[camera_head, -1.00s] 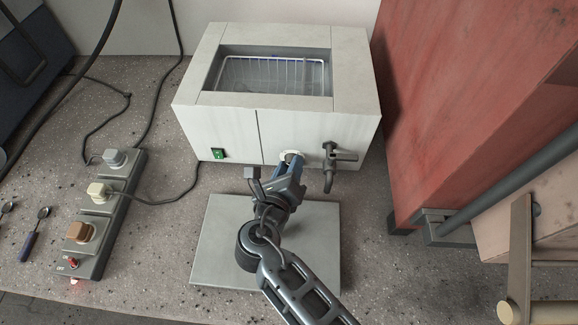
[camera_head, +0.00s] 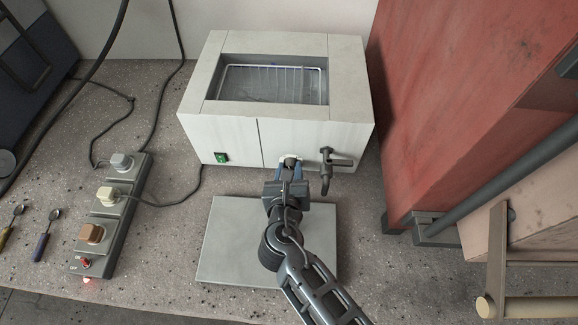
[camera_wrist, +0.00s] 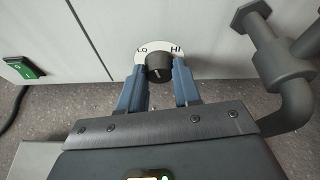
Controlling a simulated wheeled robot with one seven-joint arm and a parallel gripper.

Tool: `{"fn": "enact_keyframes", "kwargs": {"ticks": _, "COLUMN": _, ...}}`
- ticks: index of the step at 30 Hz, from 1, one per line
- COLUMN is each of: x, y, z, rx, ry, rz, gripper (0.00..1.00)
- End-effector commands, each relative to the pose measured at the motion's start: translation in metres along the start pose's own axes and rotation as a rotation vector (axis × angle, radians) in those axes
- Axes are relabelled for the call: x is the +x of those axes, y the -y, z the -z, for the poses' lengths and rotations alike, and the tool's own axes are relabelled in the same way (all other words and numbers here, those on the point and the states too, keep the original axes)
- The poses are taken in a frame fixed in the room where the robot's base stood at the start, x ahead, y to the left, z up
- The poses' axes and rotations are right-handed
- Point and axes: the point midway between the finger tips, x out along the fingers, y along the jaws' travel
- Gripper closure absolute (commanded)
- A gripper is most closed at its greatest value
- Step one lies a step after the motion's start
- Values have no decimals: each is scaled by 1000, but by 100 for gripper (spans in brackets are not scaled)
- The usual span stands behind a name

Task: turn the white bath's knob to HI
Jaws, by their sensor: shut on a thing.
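The white bath (camera_head: 235,137) stands at the back of the bench, its basin open on top with a wire rack inside. Its dark round knob (camera_wrist: 158,68) is low on the front, on a white dial plate (camera_wrist: 146,47) marked LO at left and HI at right in the wrist view. My gripper (camera_wrist: 160,72) is shut on the knob, one blue finger on each side. The knob's pointer is too small to read surely. In the head view the gripper (camera_head: 290,164) partly covers the knob (camera_head: 291,160).
A tap (camera_head: 327,170) sticks out just right of the knob. A green switch (camera_head: 221,158) is on the front at left. A grey plate (camera_head: 230,235) lies below my arm. A power strip (camera_head: 110,225) and spoons are left; a red block (camera_head: 425,100) stands right.

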Motion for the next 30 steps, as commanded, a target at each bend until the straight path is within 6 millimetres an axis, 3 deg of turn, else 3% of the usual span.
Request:
{"fn": "enact_keyframes", "kwargs": {"ticks": 15, "x": 0, "y": 2, "z": 3, "rx": 385, "ry": 16, "rz": -146, "gripper": 98}}
{"fn": "enact_keyframes", "kwargs": {"ticks": 30, "x": 0, "y": 3, "z": 2, "rx": 508, "ry": 22, "rz": -193, "gripper": 98}}
